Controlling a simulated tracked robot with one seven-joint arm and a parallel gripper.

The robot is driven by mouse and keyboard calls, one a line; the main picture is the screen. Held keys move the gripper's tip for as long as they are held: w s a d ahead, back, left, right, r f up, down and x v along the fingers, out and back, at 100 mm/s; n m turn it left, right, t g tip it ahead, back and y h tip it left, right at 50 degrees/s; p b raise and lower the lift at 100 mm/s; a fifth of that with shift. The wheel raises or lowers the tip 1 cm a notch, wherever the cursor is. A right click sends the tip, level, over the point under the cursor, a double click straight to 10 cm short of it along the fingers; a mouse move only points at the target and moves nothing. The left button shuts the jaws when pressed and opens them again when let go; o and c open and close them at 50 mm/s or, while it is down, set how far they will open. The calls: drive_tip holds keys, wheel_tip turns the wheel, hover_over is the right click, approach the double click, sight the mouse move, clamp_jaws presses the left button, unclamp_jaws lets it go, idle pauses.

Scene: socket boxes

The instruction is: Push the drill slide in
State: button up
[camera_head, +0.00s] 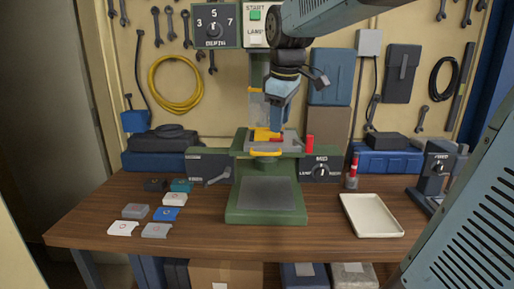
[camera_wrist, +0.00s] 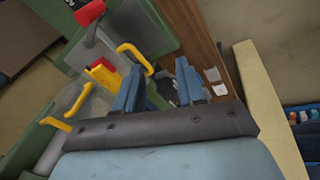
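The green drill stand (camera_head: 266,205) is in the middle of the bench. Its grey slide (camera_head: 289,141) sits on the upper green platform, with a yellow handle (camera_head: 265,153) at the front and yellow and red parts on it. In the wrist view a yellow U-shaped handle (camera_wrist: 136,54) shows beyond my left finger, beside yellow and red pieces (camera_wrist: 103,75). My gripper (camera_head: 278,125) points down just above the slide; it also shows in the wrist view (camera_wrist: 157,82). Its two blue fingers are apart with nothing seen between them. I cannot tell whether a finger touches the slide.
A MID dial panel (camera_head: 321,169) and a lever (camera_head: 218,177) flank the stand. Several small flat pieces (camera_head: 165,214) lie at left. A cream tray (camera_head: 371,215) lies at right. The bench front is clear.

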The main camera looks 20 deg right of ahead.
sight(266, 153)
drive_tip(key=w+n+g, duration=0.1)
drive_tip(key=w+n, duration=0.4)
drive_tip(key=w, duration=0.5)
drive_tip(key=f, duration=0.4)
drive_tip(key=w+f, duration=0.1)
drive_tip(key=f, duration=0.3)
drive_tip(key=w+f, duration=0.1)
drive_tip(key=f, duration=0.3)
drive_tip(key=shift+d+f, duration=0.2)
drive_tip(key=shift+f, duration=0.05)
clamp_jaws()
